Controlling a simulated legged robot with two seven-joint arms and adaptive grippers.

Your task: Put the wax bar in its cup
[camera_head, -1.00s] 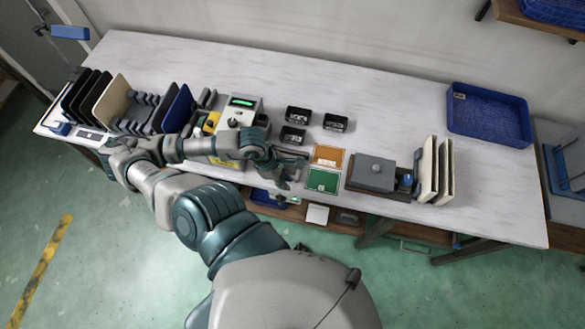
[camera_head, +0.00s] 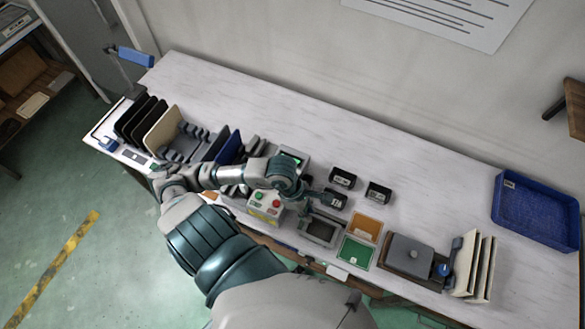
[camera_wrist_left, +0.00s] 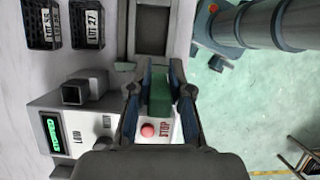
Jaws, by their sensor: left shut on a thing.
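My left gripper (camera_head: 322,197) is shut on a green block (camera_wrist_left: 160,93), which I take for the wax bar. In the left wrist view the block sits between the two fingers (camera_wrist_left: 160,100), above the control box. In the head view the hand hides the block. Several small black cups (camera_head: 343,178) stand on the bench behind the gripper. Two show in the left wrist view, one labelled LOT 27 (camera_wrist_left: 86,24). A square, hollow grey holder (camera_wrist_left: 85,90) sits on the control box. I cannot tell which is the bar's cup. My right gripper is not in view.
The control box (camera_head: 266,205) has a red button and a STOP label. A grey-framed dark tray (camera_head: 320,232), an orange panel (camera_head: 366,229) and a green panel (camera_head: 356,251) lie nearby. Upright panels stand left; a blue crate (camera_head: 535,210) stands right. The rear bench is clear.

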